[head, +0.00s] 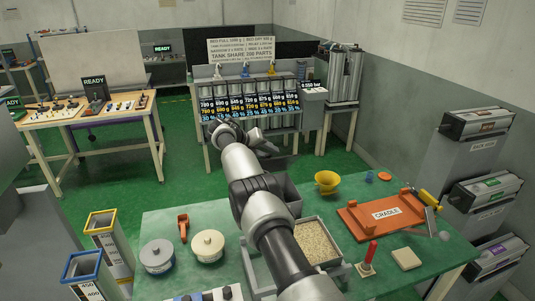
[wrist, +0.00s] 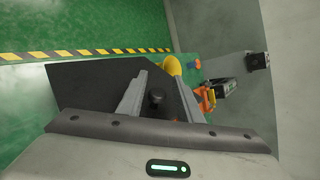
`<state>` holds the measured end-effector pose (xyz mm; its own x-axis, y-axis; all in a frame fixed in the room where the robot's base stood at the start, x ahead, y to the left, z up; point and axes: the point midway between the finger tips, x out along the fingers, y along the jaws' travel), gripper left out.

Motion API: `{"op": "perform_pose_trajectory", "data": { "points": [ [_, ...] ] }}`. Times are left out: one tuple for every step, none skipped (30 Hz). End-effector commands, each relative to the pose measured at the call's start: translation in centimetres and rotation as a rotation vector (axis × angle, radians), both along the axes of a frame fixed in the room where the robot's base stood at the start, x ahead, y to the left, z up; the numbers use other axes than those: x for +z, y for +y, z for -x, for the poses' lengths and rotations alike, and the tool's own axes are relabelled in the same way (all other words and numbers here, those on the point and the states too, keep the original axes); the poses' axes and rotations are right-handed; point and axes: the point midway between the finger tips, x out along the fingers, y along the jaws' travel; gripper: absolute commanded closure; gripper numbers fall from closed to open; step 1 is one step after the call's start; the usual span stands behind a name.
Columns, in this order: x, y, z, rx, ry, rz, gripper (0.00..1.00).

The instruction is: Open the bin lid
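The dark grey bin (head: 289,193) stands on the green table, partly hidden behind my arm. Its dark flat lid (wrist: 85,88) fills the middle of the wrist view, with a small black knob (wrist: 156,98) on it. My gripper (wrist: 158,82) is open, with its two fingers spread to either side of the knob. I see a gap between each finger and the knob.
A tray of grain (head: 316,240) stands beside my arm. A yellow funnel (head: 327,181) and an orange cradle (head: 381,214) lie to the right on the table. Two lidded round pots (head: 208,245) stand on the left. A rack with displays (head: 247,100) stands behind.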

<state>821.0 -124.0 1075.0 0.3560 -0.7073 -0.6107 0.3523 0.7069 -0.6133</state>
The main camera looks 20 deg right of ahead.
Motion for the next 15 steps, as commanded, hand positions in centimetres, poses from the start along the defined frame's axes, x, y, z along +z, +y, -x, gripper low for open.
{"op": "perform_pose_trajectory", "data": {
  "points": [
    [-0.04,-0.01,0.02,-0.001,0.001,0.000,0.62],
    [-0.06,-0.01,0.03,-0.001,0.001,0.000,0.62],
    [-0.09,0.00,0.05,-0.001,0.002,0.000,0.62],
    [-0.13,0.00,0.05,-0.001,0.003,-0.001,0.62],
    [-0.14,0.01,0.06,-0.001,0.003,-0.001,0.62],
    [-0.16,0.01,0.07,-0.001,0.003,-0.001,0.62],
    [-0.18,0.01,0.08,-0.002,0.004,-0.001,0.62],
    [-0.19,0.01,0.09,-0.002,0.004,-0.001,0.62],
    [-0.18,0.03,0.09,-0.002,0.004,-0.001,0.62],
    [-0.14,0.07,0.09,-0.001,0.004,-0.002,0.62],
    [-0.07,0.13,0.10,-0.001,0.003,-0.002,0.62],
    [0.07,0.25,0.11,-0.001,0.003,-0.002,0.62],
    [0.16,0.37,0.15,0.000,0.004,-0.001,0.62],
    [0.29,0.52,0.18,0.000,0.004,-0.001,0.62],
    [0.52,0.76,0.27,0.001,0.004,-0.001,0.62]
  ]
}}
